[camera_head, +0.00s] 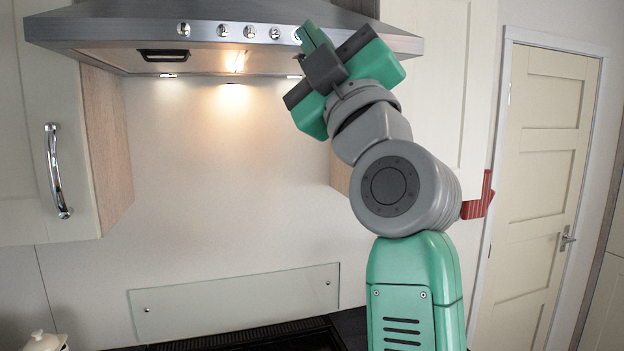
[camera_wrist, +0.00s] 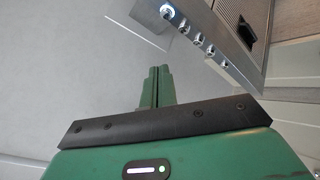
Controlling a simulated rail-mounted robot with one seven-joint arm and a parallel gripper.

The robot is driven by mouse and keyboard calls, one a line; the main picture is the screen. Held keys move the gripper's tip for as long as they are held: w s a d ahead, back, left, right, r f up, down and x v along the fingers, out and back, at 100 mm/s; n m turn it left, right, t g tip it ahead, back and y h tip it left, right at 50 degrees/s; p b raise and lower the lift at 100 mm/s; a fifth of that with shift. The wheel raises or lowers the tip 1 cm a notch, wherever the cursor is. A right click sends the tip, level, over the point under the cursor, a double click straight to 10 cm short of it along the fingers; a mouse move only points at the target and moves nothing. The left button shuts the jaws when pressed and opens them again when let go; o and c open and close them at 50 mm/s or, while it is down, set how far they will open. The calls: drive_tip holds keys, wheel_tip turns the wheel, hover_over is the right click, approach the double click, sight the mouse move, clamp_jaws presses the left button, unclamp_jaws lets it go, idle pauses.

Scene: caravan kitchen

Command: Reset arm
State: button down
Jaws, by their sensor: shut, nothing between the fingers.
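My arm stands raised in the head view, in front of the wall at the right of centre. My gripper (camera_head: 311,37) is at its top end, tilted up to the left, just in front of the range hood (camera_head: 190,25). In the wrist view, my gripper's fingers (camera_wrist: 157,82) are green and pressed together, with nothing between them. The hood and its row of knobs also show in the wrist view (camera_wrist: 235,80), to the right of the fingers. Whether the gripper touches the hood cannot be told.
A cream cupboard with a chrome handle (camera_head: 57,171) is at the left. A glass splashback (camera_head: 235,303) stands behind a dark hob (camera_head: 250,340). A white lidded pot (camera_head: 45,341) is at the lower left. A cream door (camera_head: 540,180) is at the right. A red object (camera_head: 480,200) shows behind my arm.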

drive_tip(key=s+a+f+m+h+p, duration=0.2)
drive_tip(key=s+a+f+m+h, duration=0.2)
drive_tip(key=s+f+m, duration=0.6)
drive_tip(key=s+d+f+m+t+h+p, duration=0.1)
drive_tip(key=s+d+f+m+h, duration=0.2)
drive_tip(key=s+f+m+h, duration=0.5)
drive_tip(key=s+f+h, duration=0.1)
drive_tip(key=s, duration=0.3)
drive_tip(key=shift+d+t, duration=0.3)
drive_tip(key=shift+d, duration=0.05)
drive_tip(key=shift+w, duration=0.1)
